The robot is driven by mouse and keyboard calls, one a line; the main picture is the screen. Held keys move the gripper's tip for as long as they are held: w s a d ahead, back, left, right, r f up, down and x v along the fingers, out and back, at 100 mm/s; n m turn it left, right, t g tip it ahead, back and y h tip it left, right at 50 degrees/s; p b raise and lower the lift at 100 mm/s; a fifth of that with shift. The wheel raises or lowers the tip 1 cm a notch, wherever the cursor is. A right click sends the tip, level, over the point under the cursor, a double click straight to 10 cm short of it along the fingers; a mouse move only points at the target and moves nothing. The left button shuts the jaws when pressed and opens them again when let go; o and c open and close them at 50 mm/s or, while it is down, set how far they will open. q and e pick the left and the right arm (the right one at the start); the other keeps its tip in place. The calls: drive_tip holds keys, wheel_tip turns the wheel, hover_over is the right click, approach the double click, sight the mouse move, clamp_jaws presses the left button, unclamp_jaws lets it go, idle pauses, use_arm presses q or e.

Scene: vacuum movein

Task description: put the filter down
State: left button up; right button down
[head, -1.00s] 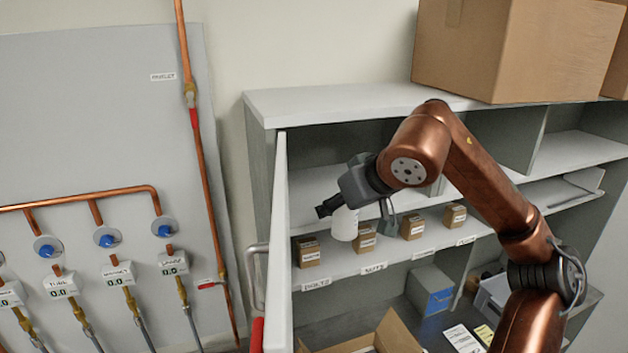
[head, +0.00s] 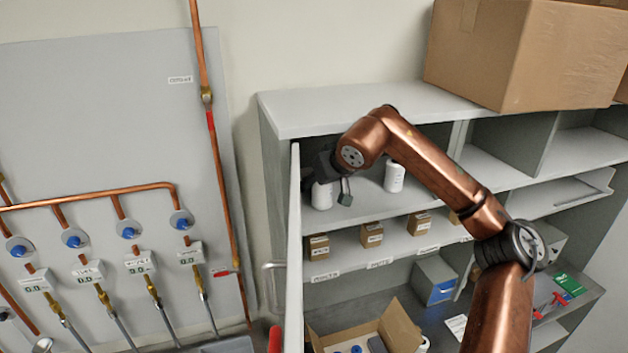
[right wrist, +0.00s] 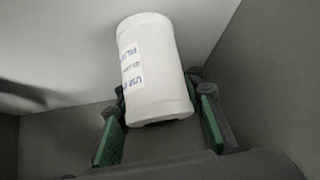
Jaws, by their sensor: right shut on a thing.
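The filter is a white cylinder (head: 321,196) with a printed label, at the left end of the cabinet's upper shelf (head: 362,208). My right gripper (head: 334,186) reaches into this bay and is shut on the filter. In the right wrist view the filter (right wrist: 152,65) stands out between the two green-padded fingers (right wrist: 160,110). Its lower end is near the shelf surface, but I cannot tell whether it touches. A second white cylinder (head: 394,177) stands upright on the same shelf, to the right. My left gripper is not in view.
The open cabinet door (head: 295,245) stands just left of the filter. Small labelled cartons (head: 372,235) line the shelf below. An open cardboard box (head: 398,325) is lower down. A large carton (head: 520,55) sits on top of the cabinet.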

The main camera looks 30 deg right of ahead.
drive_tip(key=shift+f, duration=0.15)
drive_tip(key=shift+s, duration=0.4)
drive_tip(key=c, duration=2.1)
unclamp_jaws()
drive_tip(key=shift+w+f, duration=0.1)
drive_tip(key=o, duration=0.5)
drive_tip(key=shift+w, duration=0.1)
drive_tip(key=o, duration=0.3)
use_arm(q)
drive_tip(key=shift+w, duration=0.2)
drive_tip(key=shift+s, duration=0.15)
